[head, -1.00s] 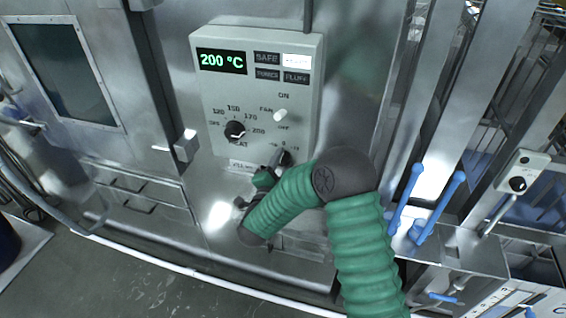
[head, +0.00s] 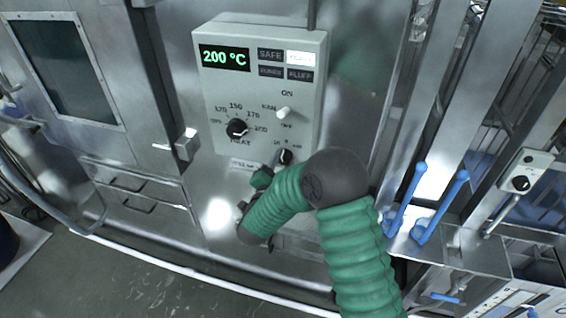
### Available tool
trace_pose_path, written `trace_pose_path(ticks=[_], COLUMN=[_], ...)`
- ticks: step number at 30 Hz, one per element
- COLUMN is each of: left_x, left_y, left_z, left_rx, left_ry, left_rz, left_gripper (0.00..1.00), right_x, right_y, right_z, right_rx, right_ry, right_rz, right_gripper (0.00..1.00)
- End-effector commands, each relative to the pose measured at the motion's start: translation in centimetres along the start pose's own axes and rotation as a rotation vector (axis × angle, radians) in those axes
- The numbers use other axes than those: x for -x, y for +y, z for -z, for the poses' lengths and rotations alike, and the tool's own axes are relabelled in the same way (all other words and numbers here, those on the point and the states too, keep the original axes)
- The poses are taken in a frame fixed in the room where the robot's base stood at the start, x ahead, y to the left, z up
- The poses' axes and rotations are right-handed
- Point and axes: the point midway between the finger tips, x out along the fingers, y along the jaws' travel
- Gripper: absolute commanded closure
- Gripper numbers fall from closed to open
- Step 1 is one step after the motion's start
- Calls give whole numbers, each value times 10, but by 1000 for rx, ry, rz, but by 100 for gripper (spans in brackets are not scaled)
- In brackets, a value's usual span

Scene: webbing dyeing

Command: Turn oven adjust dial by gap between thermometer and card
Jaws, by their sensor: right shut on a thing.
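The oven control box (head: 212,95) is pale grey and has a green display (head: 223,57) reading 200 °C. The black heat dial (head: 237,127) has its pointer towards the right, near the 200 mark. The small dark adjust dial (head: 285,157) sits low on the box, under a short scale. My right gripper (head: 275,168) is shut on the adjust dial, and my green arm hides much of the gripper. My left gripper is out of view. I cannot pick out a thermometer or its card.
A white switch (head: 283,113) and indicator tiles (head: 270,56) are on the box; the upper right tile is lit. A latch (head: 187,144) and windowed door (head: 65,68) are at left. Blue-handled levers (head: 440,208) and metal rails stand close to my arm at right.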

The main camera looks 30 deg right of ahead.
Motion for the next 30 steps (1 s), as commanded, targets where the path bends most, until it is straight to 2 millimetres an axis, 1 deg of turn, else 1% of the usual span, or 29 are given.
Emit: trace_pose_path(ticks=[1, 9, 15, 22, 30], left_x=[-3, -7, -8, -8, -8], left_y=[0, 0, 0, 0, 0], left_z=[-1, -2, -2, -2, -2], left_rx=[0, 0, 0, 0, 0], left_ry=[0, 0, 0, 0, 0], left_rz=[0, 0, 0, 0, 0], left_gripper=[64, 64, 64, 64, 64], right_x=[2, 3, 3, 3, 2], right_y=[4, 4, 5, 5, 5], right_z=[-6, -6, -6, -6, -6], right_rx=[42, 253, 368, 440, 458], right_ry=[-13, -15, -15, -17, -18], right_rz=[-4, -4, -5, -6, -6], right_gripper=[100, 100, 100, 100, 100])
